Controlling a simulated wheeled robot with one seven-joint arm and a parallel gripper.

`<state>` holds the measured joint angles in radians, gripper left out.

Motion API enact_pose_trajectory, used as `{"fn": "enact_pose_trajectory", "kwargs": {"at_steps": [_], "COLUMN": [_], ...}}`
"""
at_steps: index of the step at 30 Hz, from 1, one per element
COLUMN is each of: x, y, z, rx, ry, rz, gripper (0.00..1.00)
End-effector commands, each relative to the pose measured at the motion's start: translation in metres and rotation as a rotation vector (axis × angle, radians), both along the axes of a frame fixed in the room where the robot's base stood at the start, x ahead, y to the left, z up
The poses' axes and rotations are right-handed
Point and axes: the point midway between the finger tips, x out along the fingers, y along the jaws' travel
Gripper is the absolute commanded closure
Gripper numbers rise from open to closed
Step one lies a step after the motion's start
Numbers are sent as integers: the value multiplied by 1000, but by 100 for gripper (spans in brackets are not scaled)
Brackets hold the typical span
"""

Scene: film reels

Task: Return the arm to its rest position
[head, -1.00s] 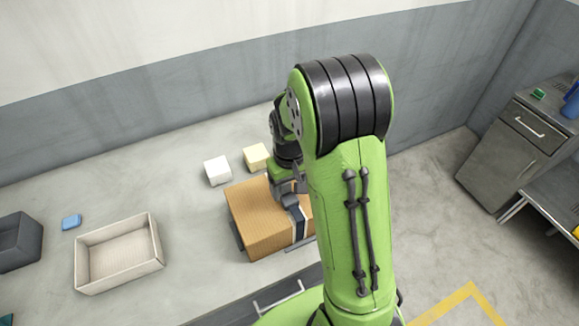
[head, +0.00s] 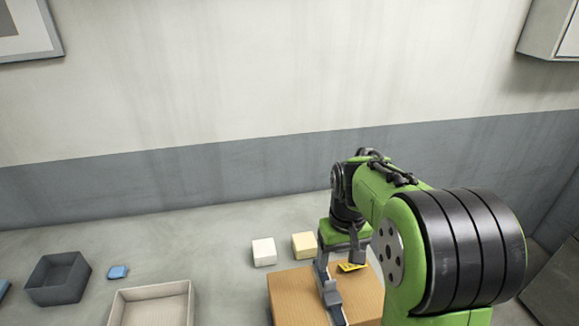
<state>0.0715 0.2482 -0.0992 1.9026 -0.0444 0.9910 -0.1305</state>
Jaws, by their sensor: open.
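My green and black arm reaches in from the lower right in the head view. My gripper (head: 345,272) points down over the brown cardboard box (head: 293,297). Its jaws are open, with one dark finger on the left and one on the right. A small yellow and black piece (head: 352,267) shows between or just behind the fingers; I cannot tell whether it lies on the box. I see nothing held. My arm hides the right part of the box, and the frame edge cuts off its front.
A white block (head: 264,252) and a pale yellow block (head: 304,245) stand behind the box. A beige tray (head: 117,308), a dark grey bin (head: 45,272) and a blue block (head: 118,272) are at left. A wall cabinet (head: 553,32) hangs at upper right. The air above the surface at left is clear.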

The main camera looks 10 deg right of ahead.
Motion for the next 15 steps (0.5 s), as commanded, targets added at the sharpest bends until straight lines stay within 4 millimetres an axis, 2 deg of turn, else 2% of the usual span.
{"fn": "enact_pose_trajectory", "kwargs": {"at_steps": [2, 5, 9, 12, 15], "x": [-6, -30, -86, -127, -158], "y": [3, 13, 32, 41, 47], "z": [9, 36, 71, 83, 84], "rx": [1, 3, 5, 4, 2], "ry": [-22, -98, -242, -344, -426], "rz": [0, 1, 3, 4, 2], "gripper": [28, 28, 28, 28, 28]}}
